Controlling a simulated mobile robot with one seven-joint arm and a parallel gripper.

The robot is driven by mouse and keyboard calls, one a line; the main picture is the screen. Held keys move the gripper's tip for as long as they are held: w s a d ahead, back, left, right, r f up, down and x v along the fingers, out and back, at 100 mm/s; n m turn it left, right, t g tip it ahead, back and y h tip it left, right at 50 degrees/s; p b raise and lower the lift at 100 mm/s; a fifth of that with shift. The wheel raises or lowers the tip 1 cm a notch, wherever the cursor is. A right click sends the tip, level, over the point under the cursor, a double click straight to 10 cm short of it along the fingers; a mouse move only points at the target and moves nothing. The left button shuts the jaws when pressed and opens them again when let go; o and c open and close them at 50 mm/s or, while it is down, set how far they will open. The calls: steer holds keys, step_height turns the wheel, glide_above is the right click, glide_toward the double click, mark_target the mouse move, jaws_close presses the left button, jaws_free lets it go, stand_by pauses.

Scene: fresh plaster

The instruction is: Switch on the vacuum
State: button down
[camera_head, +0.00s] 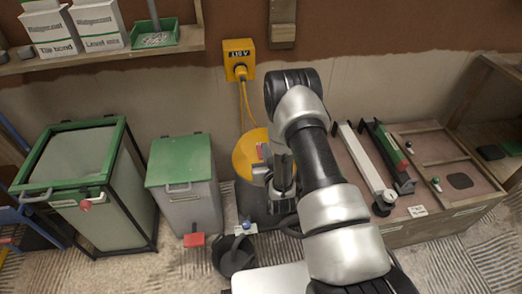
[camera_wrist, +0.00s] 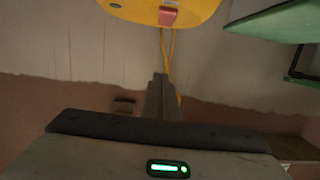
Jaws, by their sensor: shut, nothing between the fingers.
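The vacuum has a round yellow top (camera_head: 243,158) on a dark body, standing on the floor by the wall. A red switch-like part sits on its top, partly behind my gripper (camera_head: 283,188) in the head view. In the wrist view the vacuum's yellow top (camera_wrist: 195,8) fills the upper edge, with the red part (camera_wrist: 168,16) on it. My gripper also shows in the wrist view (camera_wrist: 163,80), its fingers shut and empty, apart from the red part there. Whether the red part is set on or off I cannot tell.
A yellow socket box (camera_head: 238,58) on the wall holds a plug with a yellow cable running down to the vacuum. A green-lidded grey bin (camera_head: 182,190) stands left of the vacuum. A low wooden bench (camera_head: 440,150) with tools stands right. A dark bucket (camera_head: 236,258) stands in front.

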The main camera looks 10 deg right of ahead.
steer(key=shift+t, duration=0.4)
steer(key=s+f, duration=0.1)
steer(key=f, duration=0.1)
steer(key=s+f, duration=0.1)
steer(key=shift+s+f, duration=0.15)
steer(key=shift+f, duration=0.25)
steer(key=w+b, duration=0.1)
steer(key=w, duration=0.2)
steer(key=w+b, duration=0.1)
steer(key=w, duration=0.3)
steer(key=w+f+b, duration=0.1)
steer(key=w, duration=0.2)
steer(key=shift+w+f, duration=0.1)
steer(key=shift+w, duration=0.05)
step_height(320, 180, down, 3)
steer(key=shift+r+b, duration=0.15)
steer(key=shift+b, duration=0.35)
steer(key=shift+w+f, duration=0.15)
steer(key=shift+f, duration=0.4)
steer(key=shift+r, duration=0.1)
